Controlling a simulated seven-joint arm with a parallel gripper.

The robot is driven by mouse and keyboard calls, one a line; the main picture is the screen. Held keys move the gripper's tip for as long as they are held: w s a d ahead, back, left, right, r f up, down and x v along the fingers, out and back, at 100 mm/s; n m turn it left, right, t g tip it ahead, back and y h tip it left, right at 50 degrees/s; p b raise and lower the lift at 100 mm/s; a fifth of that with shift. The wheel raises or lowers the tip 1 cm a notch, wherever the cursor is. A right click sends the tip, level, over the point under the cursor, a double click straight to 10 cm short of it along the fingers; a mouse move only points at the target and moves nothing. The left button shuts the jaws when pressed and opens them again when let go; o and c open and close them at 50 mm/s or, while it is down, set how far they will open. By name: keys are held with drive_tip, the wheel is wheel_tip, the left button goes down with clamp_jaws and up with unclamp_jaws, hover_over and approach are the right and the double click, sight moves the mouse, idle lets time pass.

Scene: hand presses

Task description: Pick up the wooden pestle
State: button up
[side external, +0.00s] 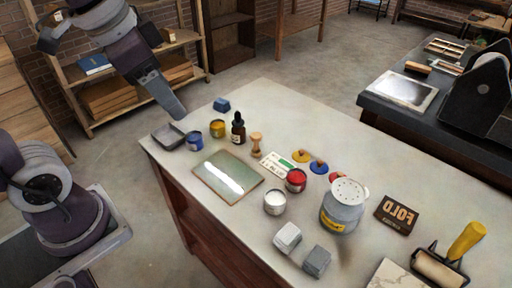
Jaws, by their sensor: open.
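A small pale wooden piece (256,144) with a rounded top stands upright near the middle back of the table. It looks like the wooden pestle. My gripper (178,112) hangs at the upper left, pointing down, above and left of the pestle and clear of it. It is empty; its fingertips are small in this view. Nothing covers the pestle.
A dark dropper bottle (238,130) stands just left of the pestle, and a white-green card (279,163) lies to its right. Yellow (217,128), blue (194,140), red (296,181) and white (275,202) cans surround a glass plate (210,172). A large tin (342,208) stands right.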

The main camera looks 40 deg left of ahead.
drive_tip(key=w+a+f+m+g, duration=0.2)
drive_tip(key=w+f+m, duration=0.15)
drive_tip(key=w, duration=0.85)
drive_tip(key=m+g+h, duration=0.2)
drive_tip(key=m, duration=0.7)
hover_over(257, 148)
drive_tip(key=a, duration=0.2)
drive_tip(key=f, duration=2.1)
drive_tip(key=shift+d+f, duration=0.25)
drive_tip(key=f, duration=0.5)
drive_tip(key=d+f, duration=0.1)
drive_tip(key=f, duration=0.2)
drive_tip(key=shift+w+f, duration=0.1)
drive_tip(key=shift+w, duration=0.15)
clamp_jaws()
